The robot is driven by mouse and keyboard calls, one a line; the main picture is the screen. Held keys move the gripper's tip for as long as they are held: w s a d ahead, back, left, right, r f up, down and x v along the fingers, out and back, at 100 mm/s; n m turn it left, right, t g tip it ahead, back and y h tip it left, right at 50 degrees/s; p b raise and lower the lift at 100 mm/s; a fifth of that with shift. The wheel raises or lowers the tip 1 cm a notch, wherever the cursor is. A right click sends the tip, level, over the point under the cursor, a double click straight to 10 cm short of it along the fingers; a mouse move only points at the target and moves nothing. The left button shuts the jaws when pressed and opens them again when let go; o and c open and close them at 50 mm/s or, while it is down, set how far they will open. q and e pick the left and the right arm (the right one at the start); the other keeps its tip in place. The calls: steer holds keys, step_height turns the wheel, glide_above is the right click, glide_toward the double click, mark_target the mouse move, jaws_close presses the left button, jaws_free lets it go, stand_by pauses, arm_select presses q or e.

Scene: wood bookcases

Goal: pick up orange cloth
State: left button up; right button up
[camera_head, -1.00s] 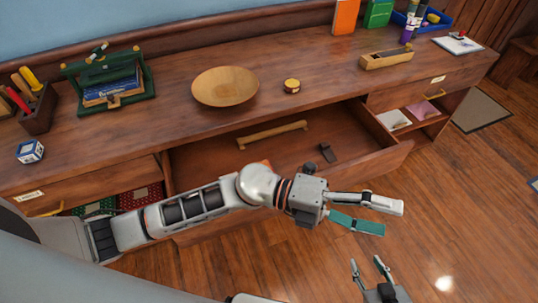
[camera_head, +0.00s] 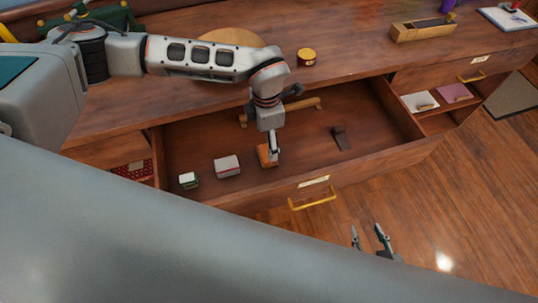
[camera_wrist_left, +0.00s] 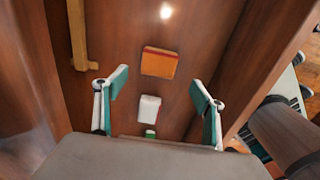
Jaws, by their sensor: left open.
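The orange cloth (camera_head: 264,159) is a small folded square lying on the floor of the open drawer. My left gripper (camera_head: 272,148) points down over it in the head view and hides part of it.
A pale folded cloth (camera_head: 227,165) and a small green-and-white one (camera_head: 188,180) lie left of the orange cloth. A wooden bar (camera_head: 305,107) lies at the drawer's back, and a dark block (camera_head: 341,138) to the right. The drawer front (camera_head: 350,178) has a brass handle.

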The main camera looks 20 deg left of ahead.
mark_target(267, 153)
arm_select(q)
steer(key=shift+f, duration=0.6)
step_height(267, 153, down, 2)
steer(key=shift+f, duration=0.1)
step_height(267, 153, down, 5)
steer(key=shift+w+f+b, duration=0.1)
steer(key=shift+w+b, duration=0.05)
steer(key=shift+b, duration=0.2)
steer(key=c, duration=1.2)
steer(key=shift+c, duration=0.2)
